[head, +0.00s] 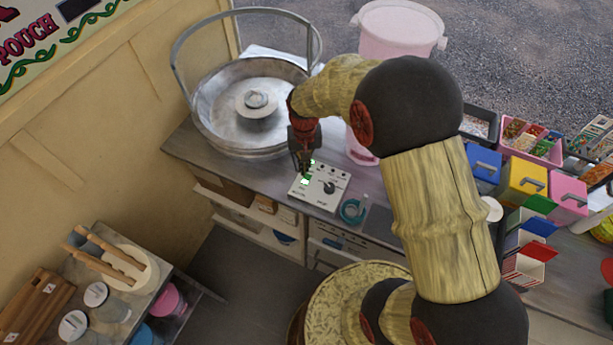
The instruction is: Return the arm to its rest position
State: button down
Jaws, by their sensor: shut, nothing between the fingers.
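My gripper (302,160) is at the end of my arm, pointing down over the counter. It is shut and holds nothing. Its fingertips are close above or touching the upper left of a white control box (321,198) with a dark knob and lit green spots; I cannot tell which. My arm reaches out from the lower right and bends over the counter, hiding part of its middle.
A large metal pan (215,118) with a hoop handle stands left of my gripper. A pink bucket (397,30) is behind my arm. Blue (482,170), yellow (524,183) and pink (567,197) boxes crowd the right. A side table (124,325) with jars is lower left.

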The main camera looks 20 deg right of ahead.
dwell(0.4)
jog(key=s+r+n+t+b, duration=0.3)
jog(key=s+r+t+b, duration=0.2)
jog(key=s+r, duration=1.6)
jog(key=b, duration=0.3)
jog(key=shift+s+r+t, duration=0.15)
jog(key=shift+s+t, duration=0.1)
jog(key=shift+t, duration=0.05)
jog(key=c, duration=2.6)
grip_release()
